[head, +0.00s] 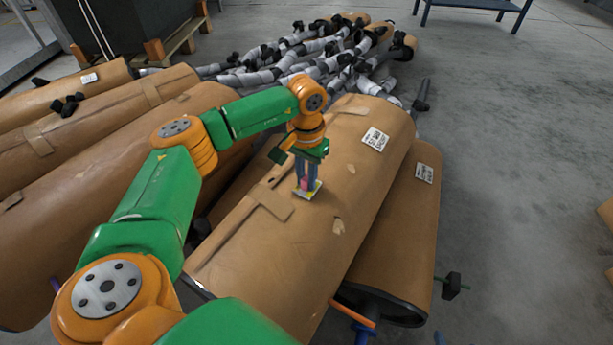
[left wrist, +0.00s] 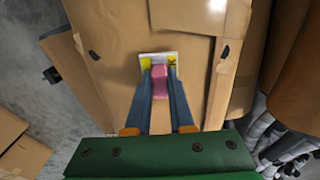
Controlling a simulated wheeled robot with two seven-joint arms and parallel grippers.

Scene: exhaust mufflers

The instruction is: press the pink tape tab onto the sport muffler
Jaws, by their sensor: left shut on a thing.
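My left gripper (head: 307,189) points down over a large brown, cardboard-wrapped muffler (head: 300,240), apparently the sport muffler; I cannot read its white label (head: 376,139). The gripper's blue fingers are shut on the pink tape tab (left wrist: 160,82), which shows between the fingertips in the left wrist view. A small white and yellow piece (left wrist: 157,57) lies at the fingertips, against the brown wrap as seen; it also shows in the head view (head: 314,190). I cannot tell whether it is firmly touching the wrap. My right gripper is not in view.
Another wrapped muffler (head: 410,220) lies close on the right, and several more (head: 90,170) lie on the left. Grey and black pipes (head: 300,60) are heaped behind. A dark bench (head: 475,5) stands at the back.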

